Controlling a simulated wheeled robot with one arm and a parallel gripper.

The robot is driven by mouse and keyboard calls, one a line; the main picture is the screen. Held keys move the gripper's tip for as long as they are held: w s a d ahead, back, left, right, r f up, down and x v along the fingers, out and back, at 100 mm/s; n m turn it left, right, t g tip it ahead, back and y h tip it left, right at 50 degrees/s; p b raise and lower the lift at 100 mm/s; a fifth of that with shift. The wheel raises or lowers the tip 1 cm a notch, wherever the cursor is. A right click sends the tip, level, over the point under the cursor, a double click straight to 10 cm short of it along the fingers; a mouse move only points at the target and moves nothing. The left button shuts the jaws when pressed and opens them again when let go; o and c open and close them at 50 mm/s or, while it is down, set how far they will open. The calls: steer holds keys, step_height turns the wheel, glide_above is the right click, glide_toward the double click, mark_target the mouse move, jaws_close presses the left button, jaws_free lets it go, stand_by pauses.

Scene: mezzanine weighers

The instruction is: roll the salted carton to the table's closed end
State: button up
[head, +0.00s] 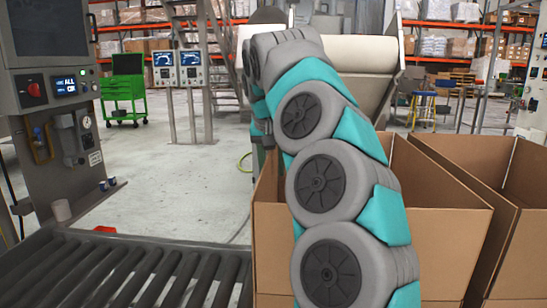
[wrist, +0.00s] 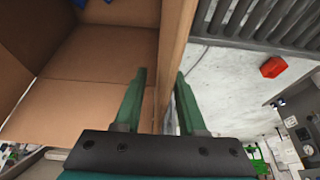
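An open brown carton (head: 442,240) stands at the right end of the roller table (head: 120,268). No mark shows whether it is the salted one. My gripper (head: 263,133) is over its left side, partly hidden by my arm. In the wrist view my gripper (wrist: 161,78) is open, with a carton wall (wrist: 173,50) running between its fingers. One finger is on the inside of the carton, the other outside. I cannot tell whether either touches the wall. Something blue (wrist: 95,2) shows at the top edge, inside the carton. I cannot tell which table end is closed.
A second open carton (head: 525,225) stands close on the right. The rollers left of the first carton are bare. A red item (head: 105,229) and a pale cup (head: 61,210) are at the table's far edge. A control post (head: 50,110) rises at the left.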

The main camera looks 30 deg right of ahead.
steer(key=shift+f, duration=0.15)
jaws_close()
stand_by(1.4)
